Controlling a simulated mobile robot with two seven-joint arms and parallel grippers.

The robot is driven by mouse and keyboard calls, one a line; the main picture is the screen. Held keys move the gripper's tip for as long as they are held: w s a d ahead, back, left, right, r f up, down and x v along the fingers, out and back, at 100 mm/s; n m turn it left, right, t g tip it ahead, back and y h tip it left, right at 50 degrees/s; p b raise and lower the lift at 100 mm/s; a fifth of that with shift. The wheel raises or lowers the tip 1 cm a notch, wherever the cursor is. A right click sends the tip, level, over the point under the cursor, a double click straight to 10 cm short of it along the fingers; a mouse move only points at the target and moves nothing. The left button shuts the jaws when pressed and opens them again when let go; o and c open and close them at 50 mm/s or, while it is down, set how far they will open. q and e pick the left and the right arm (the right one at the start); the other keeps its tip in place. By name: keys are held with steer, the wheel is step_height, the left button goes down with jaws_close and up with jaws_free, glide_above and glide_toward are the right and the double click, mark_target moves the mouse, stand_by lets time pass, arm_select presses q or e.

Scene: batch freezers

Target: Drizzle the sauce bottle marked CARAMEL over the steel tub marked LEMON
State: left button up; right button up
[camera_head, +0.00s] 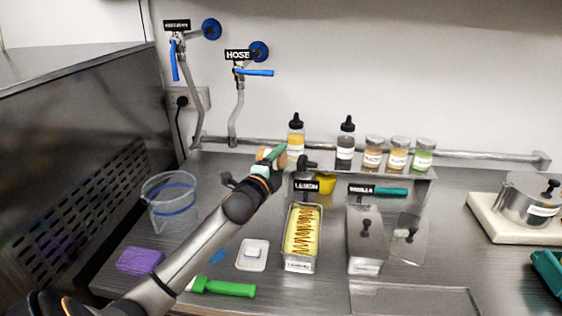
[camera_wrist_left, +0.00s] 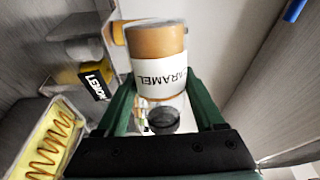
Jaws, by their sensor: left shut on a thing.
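The steel tub marked LEMON (camera_head: 289,262) stands on the counter, filled with yellow ice cream (camera_head: 303,231) that bears a brown zigzag of sauce. The zigzag also shows at the left of the left wrist view (camera_wrist_left: 45,145). My left gripper (camera_head: 272,155) is shut on the sauce bottle marked CARAMEL (camera_wrist_left: 157,45), behind and left of the tub and near the shelf. The bottle has an amber body, a white label and a dark cap. Its label and the LEMON sign both appear upside down in the wrist view, so it seems roughly upright. My right gripper is out of view.
A steel shelf (camera_head: 418,183) behind the tubs holds an amber bottle (camera_head: 296,140), a dark bottle (camera_head: 346,145) and several jars. A lidded tub (camera_head: 365,240) stands right of the lemon tub. A clear container (camera_head: 168,205), purple sponge (camera_head: 140,260) and green-handled tool (camera_head: 225,288) lie left.

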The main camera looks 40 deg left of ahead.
arm_select(q)
step_height(320, 180, up, 3)
steer(key=n, duration=0.3)
steer(key=shift+f+n, duration=0.1)
steer(key=shift+n, duration=0.6)
steer(key=shift+r, duration=0.2)
step_height(320, 180, up, 2)
steer(key=n, duration=0.4)
steer(key=shift+r, duration=0.15)
steer(key=shift+n, duration=0.3)
steer(key=n, duration=0.1)
steer(key=r+n, duration=0.1)
steer(key=n, duration=0.3)
steer(key=r+n, duration=0.1)
steer(key=n, duration=0.2)
